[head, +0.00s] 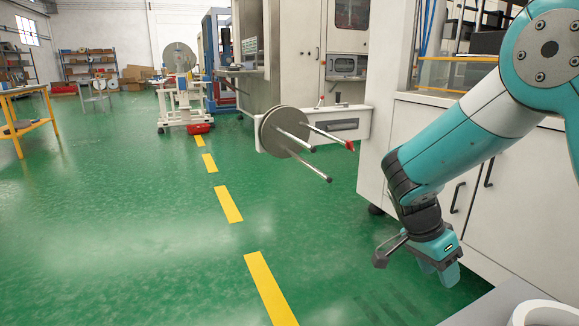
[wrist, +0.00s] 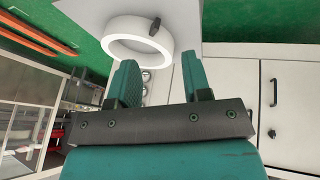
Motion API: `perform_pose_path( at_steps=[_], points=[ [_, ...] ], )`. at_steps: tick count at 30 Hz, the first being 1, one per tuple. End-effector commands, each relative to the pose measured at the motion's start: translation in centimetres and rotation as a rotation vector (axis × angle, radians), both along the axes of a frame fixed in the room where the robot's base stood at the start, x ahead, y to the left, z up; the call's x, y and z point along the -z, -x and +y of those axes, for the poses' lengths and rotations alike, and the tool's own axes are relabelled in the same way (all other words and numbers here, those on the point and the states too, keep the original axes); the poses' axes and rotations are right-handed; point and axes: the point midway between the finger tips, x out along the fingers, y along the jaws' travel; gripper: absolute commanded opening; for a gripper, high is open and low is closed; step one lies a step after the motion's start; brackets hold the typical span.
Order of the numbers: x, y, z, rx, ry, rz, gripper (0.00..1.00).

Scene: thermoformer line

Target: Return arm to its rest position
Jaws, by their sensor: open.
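My arm, teal and white, reaches down from the upper right in the head view. My gripper (head: 440,275) hangs at its end, in front of the white cabinet and above the green floor. In the wrist view my gripper (wrist: 160,85) shows two teal fingers standing apart with nothing between them. The gripper is open and empty.
A white ring (wrist: 138,42) lies on a grey surface beyond the fingers; in the head view a white ring (head: 545,313) is cut off at the lower right. The white cabinet (head: 440,150) and a reel holder (head: 290,133) stand nearby. The green floor (head: 120,230) at left is clear.

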Motion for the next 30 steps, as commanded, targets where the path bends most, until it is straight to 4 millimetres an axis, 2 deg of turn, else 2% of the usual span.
perform_pose_path(
  at_steps=[1,5,9,15,20,21,30],
  points=[
    [-1.6,1.1,1.2,-0.137,-0.085,0.021,0.45],
    [-4.6,4.8,4.9,-0.555,-0.300,0.078,0.45],
    [-7.5,9.8,8.7,-1.007,-0.478,0.090,0.45],
    [-10.3,16.6,12.6,-1.533,-0.618,0.051,0.45],
    [-11.9,21.9,14.9,-1.891,-0.673,-0.008,0.45],
    [-12.9,22.6,15.2,-1.945,-0.678,-0.017,0.45],
    [-20.8,22.2,15.1,-1.924,-0.679,-0.009,0.45]
  ],
)
